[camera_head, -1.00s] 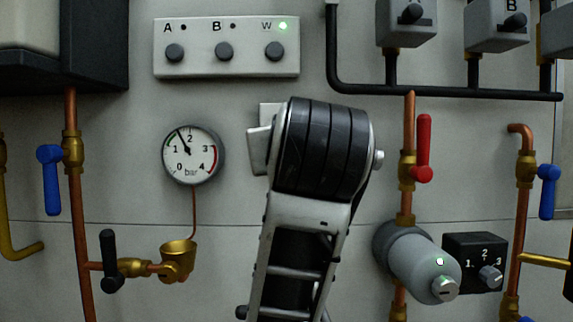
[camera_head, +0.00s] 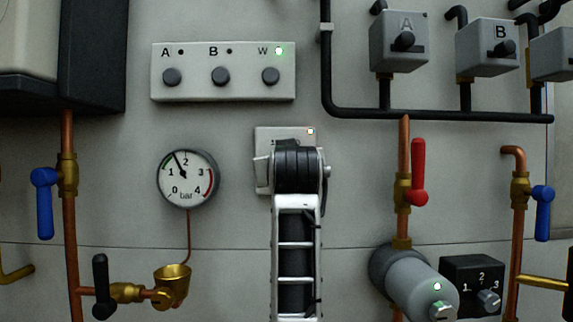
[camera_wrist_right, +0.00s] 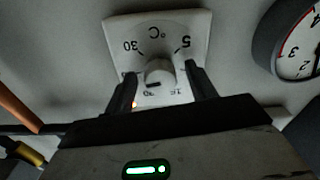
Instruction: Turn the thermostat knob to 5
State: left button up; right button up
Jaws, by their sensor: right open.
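The thermostat is a pale square plate (camera_head: 268,135) on the wall in the middle of the head view, mostly hidden behind my right arm. In the right wrist view its plate (camera_wrist_right: 195,22) appears upside down, with 30 at the left, 5 at the right and °C between. Its round pale knob (camera_wrist_right: 160,73) sits below these marks. My right gripper (camera_wrist_right: 160,70) is open, with one dark finger on each side of the knob; I cannot tell whether they touch it. The knob's exact setting is unclear. My left gripper is not in view.
A pressure gauge (camera_head: 187,178) is left of the thermostat, and a button panel (camera_head: 223,92) is above it. A red-handled valve (camera_head: 418,172) and a grey cylinder (camera_head: 415,285) are to the right. Bare wall lies between them.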

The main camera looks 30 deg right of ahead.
jog(key=shift+w+d, duration=0.1)
jog(key=shift+w, duration=0.05)
jog(key=c, duration=1)
